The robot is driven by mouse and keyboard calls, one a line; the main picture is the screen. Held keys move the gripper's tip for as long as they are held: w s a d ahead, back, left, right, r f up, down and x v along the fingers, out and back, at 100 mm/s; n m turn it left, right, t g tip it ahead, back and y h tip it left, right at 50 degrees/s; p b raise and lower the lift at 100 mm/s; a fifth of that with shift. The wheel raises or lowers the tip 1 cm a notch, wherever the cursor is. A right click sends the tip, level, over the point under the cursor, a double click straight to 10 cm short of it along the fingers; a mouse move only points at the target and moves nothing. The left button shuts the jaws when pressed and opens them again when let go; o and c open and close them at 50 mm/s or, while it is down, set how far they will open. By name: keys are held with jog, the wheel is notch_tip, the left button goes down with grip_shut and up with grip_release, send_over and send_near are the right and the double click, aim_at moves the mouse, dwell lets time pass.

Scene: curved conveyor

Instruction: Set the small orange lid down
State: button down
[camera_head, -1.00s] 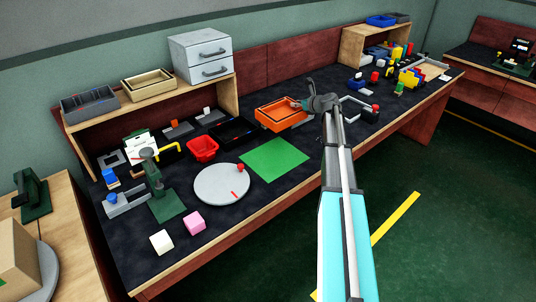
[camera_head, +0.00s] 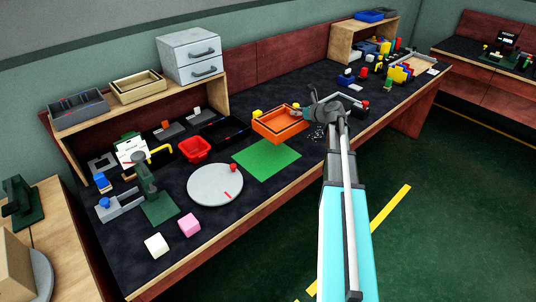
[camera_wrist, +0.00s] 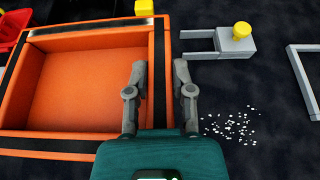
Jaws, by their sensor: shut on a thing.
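The orange lid (camera_head: 275,135) looks like a shallow, open, tray-shaped piece with black bands along its rim. It is upright and roughly level over the dark bench top, behind the green sheet. In the wrist view the lid (camera_wrist: 75,88) fills the left half. My gripper (camera_head: 309,112) is at its right end. In the wrist view the fingers of my gripper (camera_wrist: 160,85) stand either side of the lid's right wall, shut on it. The lid's underside is hidden, so I cannot tell whether it touches the bench.
A grey fork-shaped piece with a yellow knob (camera_wrist: 241,32) lies right of the lid. White bits (camera_wrist: 232,124) are scattered nearby. A yellow piece (camera_wrist: 144,8) stands close behind the lid.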

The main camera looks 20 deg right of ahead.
jog(key=p, duration=0.2)
send_near(296, 128)
jog(key=w+a, duration=0.2)
jog(key=shift+w+f, duration=0.1)
jog(key=shift+f, duration=0.15)
jog(key=shift+w, duration=0.1)
jog(key=b+x, duration=0.1)
jog(key=x, duration=0.2)
jog(key=b+x, duration=0.2)
jog(key=x, duration=0.1)
jog(key=d+b+x, duration=0.1)
jog(key=x, duration=0.2)
jog(key=shift+w+f+b, duration=0.4)
jog(key=shift+w, duration=0.05)
jog(key=w+f+b, duration=0.2)
jog(key=w+a+f+b, duration=0.1)
jog(key=w+f+b, duration=0.1)
jog(key=shift+a+f+b, duration=0.15)
jog(key=shift+f+b, duration=0.2)
jog(key=shift+f, duration=0.05)
